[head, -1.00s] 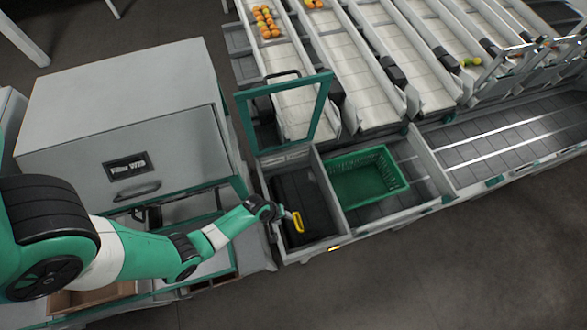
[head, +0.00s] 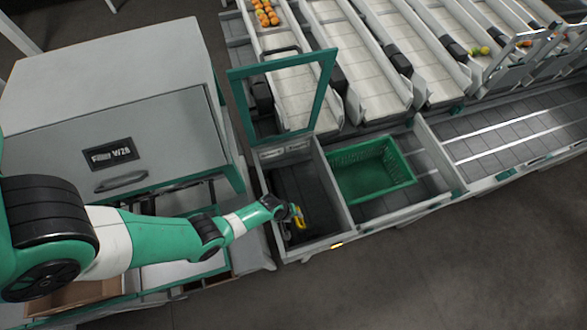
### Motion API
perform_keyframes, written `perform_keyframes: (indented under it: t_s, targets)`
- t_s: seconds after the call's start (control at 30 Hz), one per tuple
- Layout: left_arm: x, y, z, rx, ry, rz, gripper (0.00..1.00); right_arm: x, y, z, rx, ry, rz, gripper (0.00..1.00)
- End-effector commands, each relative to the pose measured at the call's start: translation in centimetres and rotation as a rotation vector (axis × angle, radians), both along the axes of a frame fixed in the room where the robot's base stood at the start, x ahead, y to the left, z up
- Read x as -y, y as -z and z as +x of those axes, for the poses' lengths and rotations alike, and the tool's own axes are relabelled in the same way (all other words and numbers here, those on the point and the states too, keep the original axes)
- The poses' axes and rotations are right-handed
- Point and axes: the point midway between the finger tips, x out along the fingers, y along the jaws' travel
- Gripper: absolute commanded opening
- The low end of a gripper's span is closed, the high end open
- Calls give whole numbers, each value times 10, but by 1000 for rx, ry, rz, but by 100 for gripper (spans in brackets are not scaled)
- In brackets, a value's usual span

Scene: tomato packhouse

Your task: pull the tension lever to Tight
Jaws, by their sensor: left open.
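The tension lever appears to be the small yellow handle (head: 300,221) in the front of the dark, open bay at the end of the conveyor machine. No Tight marking can be read in this view. My left gripper (head: 291,213) is at the handle, its dark jaws beside or partly around it; they are open. I cannot tell whether they touch the handle. The gripper hides part of the handle. My right gripper is not in view.
A raised green-framed cover (head: 322,105) stands behind the bay. A green crate (head: 412,183) sits in the compartment to the right. A large grey cabinet (head: 160,135) stands above and left of my arm. Dark floor in front is clear.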

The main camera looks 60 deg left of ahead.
Motion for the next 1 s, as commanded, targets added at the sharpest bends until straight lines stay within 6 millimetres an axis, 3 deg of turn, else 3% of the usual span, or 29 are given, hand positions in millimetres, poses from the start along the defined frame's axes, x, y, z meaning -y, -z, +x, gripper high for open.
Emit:
perform_keyframes:
  t_s: [0.03, 0.3, 1.0]
  targets:
    - [0, 0, 0, 0, 0, 0, 45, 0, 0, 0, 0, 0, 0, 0]
    - [0, 0, 0, -1, 0, 0, 0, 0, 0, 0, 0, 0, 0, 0]
    - [0, 0, -1, -1, 0, 0, 0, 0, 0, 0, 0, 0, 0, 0]
